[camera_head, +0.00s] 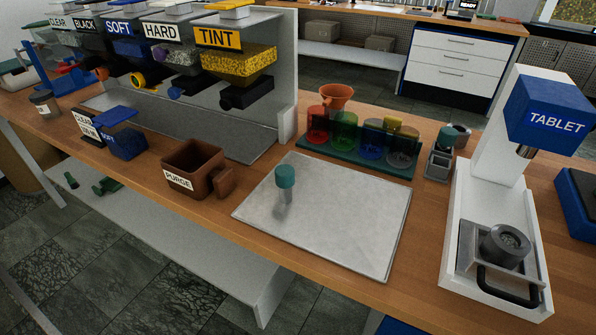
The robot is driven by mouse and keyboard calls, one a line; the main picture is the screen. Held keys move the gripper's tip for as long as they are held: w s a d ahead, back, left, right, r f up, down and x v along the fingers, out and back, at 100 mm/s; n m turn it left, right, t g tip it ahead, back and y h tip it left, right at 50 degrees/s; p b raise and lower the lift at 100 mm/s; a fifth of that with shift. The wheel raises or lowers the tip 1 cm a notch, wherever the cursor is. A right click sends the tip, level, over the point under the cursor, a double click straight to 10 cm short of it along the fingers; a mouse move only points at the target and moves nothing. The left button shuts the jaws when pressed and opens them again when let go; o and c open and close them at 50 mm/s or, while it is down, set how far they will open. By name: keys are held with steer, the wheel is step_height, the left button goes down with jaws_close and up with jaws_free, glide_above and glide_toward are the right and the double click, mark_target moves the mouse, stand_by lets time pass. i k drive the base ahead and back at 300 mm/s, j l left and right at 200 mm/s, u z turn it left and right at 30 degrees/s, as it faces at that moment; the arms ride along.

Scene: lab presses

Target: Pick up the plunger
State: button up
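What looks like the plunger (285,178) stands on the pale grey board (355,225) near its left side. It has a teal knob on top and a narrower grey lower part that blends with the board and its shadow. It looks upright, with clear board around it. My gripper is not in view.
A brown PURGE container (192,168) stands left of the board. Behind it is a green rack of coloured cups (358,145). A white and blue TABLET press (505,215) stands at right. Labelled dispensers (235,62) overhang the back left. The wooden bench's front edge is close.

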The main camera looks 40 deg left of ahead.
mark_target(284, 174)
steer(key=k+j+u, duration=0.1)
steer(key=u, duration=1.4)
steer(key=i+l+z, duration=0.3)
steer(key=k+j, duration=0.05)
steer(key=k, duration=0.05)
